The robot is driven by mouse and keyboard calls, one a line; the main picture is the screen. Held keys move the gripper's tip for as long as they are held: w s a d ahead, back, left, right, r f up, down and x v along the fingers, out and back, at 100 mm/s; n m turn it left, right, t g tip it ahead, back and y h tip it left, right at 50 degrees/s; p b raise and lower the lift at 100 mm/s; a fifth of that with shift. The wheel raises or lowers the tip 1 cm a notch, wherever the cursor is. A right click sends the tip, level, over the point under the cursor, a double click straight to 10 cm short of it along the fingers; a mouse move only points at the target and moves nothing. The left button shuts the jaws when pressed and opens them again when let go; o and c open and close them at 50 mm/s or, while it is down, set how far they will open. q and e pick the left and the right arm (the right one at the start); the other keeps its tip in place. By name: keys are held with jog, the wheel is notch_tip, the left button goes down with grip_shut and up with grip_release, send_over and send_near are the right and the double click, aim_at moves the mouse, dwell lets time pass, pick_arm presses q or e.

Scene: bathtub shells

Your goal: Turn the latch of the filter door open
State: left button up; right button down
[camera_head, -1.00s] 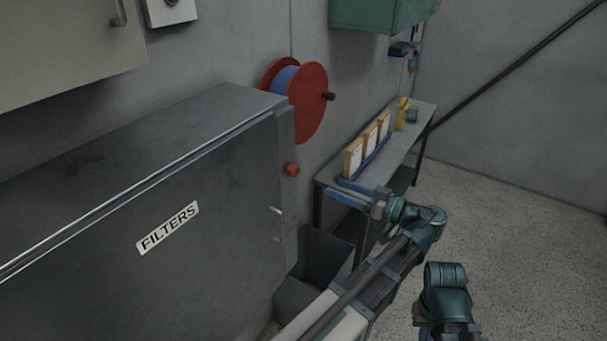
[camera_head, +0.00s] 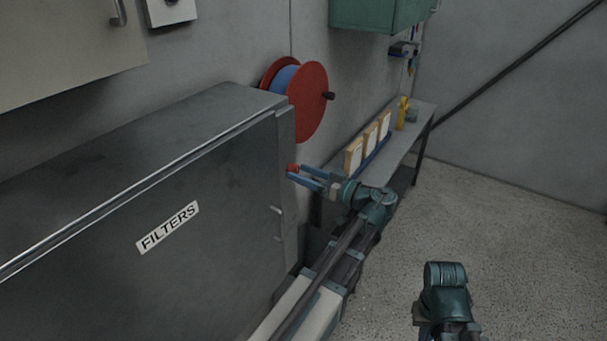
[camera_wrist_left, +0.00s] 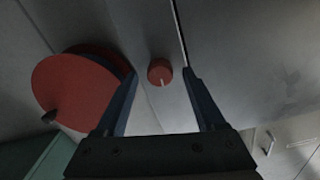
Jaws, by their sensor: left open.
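The filter door (camera_head: 100,270) is the grey front of a cabinet, with a FILTERS label (camera_head: 168,228); it looks shut. The latch, a red round knob (camera_head: 293,168), sits on the cabinet's narrow right side. It also shows in the left wrist view (camera_wrist_left: 160,72), with a short pale mark on its face. My left gripper (camera_head: 297,173) is open, its blue fingertips close to the knob. In the left wrist view the knob appears between the two fingers, a little ahead of the tips; I cannot tell whether they touch. My right gripper is out of view.
A red hose reel (camera_head: 312,100) hangs on the wall just behind and above the knob. A narrow bench (camera_head: 408,140) with upright boxes (camera_head: 370,142) and a yellow bottle (camera_head: 402,112) stands behind my left arm. The floor (camera_head: 510,230) at right is clear.

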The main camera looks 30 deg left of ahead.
pick_arm(q)
jog(key=shift+c, duration=0.3)
grip_shut()
jog(key=shift+m, duration=0.3)
jog(key=m, duration=0.3)
jog(key=shift+m, duration=0.4)
jog(key=m, duration=0.9)
jog(key=shift+m, duration=2.2)
